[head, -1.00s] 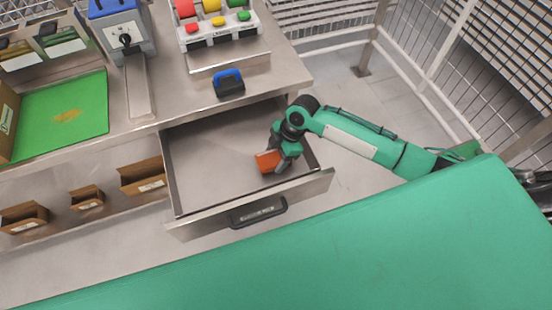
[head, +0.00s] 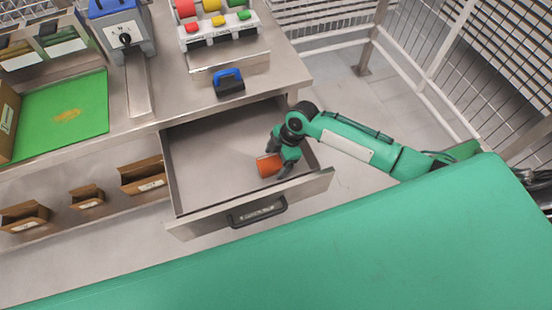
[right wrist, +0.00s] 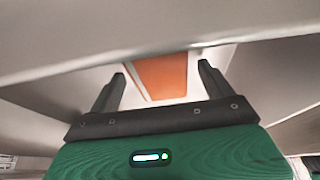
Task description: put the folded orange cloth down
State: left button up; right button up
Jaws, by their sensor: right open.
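The folded orange cloth (head: 268,165) is in the open drawer (head: 215,165), toward its front right. In the right wrist view the cloth (right wrist: 160,76) shows between and beyond the two fingertips. My right gripper (head: 279,168) is inside the drawer beside the cloth. In the right wrist view its dark fingers (right wrist: 161,84) stand apart, one on each side of the cloth, with gaps to it. Whether the cloth touches the drawer floor all over cannot be told. My left gripper is not in view.
The drawer's front panel with a black handle (head: 257,211) stands close in front of the cloth. A blue-handled block (head: 229,84) sits on the steel bench above the drawer. Cardboard bins (head: 143,177) are at the left. The drawer's left part is empty.

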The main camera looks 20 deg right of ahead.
jog(key=b+v, duration=0.1)
jog(key=v, duration=1.1)
jog(key=shift+f, duration=0.1)
